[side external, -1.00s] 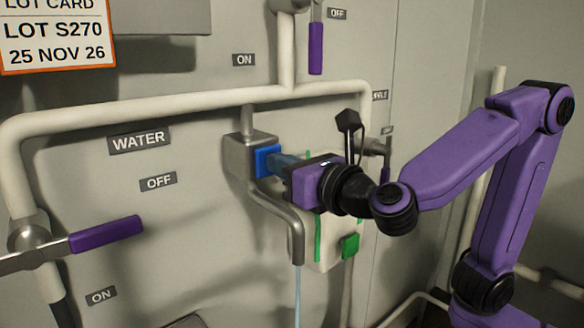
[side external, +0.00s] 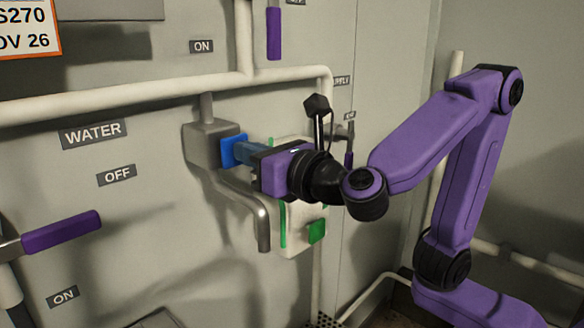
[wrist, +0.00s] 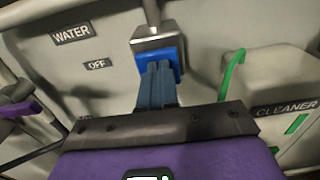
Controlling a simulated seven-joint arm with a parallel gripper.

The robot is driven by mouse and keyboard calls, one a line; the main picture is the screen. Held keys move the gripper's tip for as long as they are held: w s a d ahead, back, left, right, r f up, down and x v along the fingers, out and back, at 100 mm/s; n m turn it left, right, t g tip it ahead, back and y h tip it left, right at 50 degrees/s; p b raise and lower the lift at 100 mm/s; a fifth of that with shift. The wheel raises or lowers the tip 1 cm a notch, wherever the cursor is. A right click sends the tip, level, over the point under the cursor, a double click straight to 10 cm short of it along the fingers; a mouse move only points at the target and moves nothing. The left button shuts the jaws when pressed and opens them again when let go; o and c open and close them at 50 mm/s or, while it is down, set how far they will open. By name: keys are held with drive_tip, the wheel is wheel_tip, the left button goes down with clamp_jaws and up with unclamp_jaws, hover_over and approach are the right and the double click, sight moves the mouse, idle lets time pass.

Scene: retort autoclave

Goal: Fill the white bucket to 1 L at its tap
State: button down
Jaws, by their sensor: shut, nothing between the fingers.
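The tap is a grey block (side external: 205,146) on the wall with a blue button (side external: 232,151) on its front and a curved grey spout (side external: 255,212) pointing down. No water stream shows below the spout. The tap and its button also show in the wrist view (wrist: 158,50). My gripper (side external: 244,152) is shut and empty, its blue-grey fingertips right in front of the button. I cannot tell whether they touch it. The fingers also show in the wrist view (wrist: 158,82). The white bucket is not in either view.
A white and green cleaner unit (wrist: 275,95) is right of the tap, close beside my gripper. White pipes (side external: 150,98) run above. A purple lever (side external: 62,232) sticks out at the left, by the WATER sign (side external: 93,133) and OFF label (side external: 117,175).

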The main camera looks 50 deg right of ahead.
drive_tip(key=s, duration=1.2)
drive_tip(key=shift+s, duration=0.3)
drive_tip(key=shift+f, duration=0.2)
drive_tip(key=d+f+m+g+h, duration=0.4)
drive_tip(key=d+f+m+g, duration=0.45)
drive_tip(key=d+f, duration=0.4)
drive_tip(key=s+f+m+g+y, duration=0.4)
drive_tip(key=s+f+m+g, duration=0.5)
drive_tip(key=m, duration=0.6)
drive_tip(key=shift+s+d+f, duration=0.45)
drive_tip(key=shift+s+f, duration=0.05)
drive_tip(key=shift+f, duration=0.2)
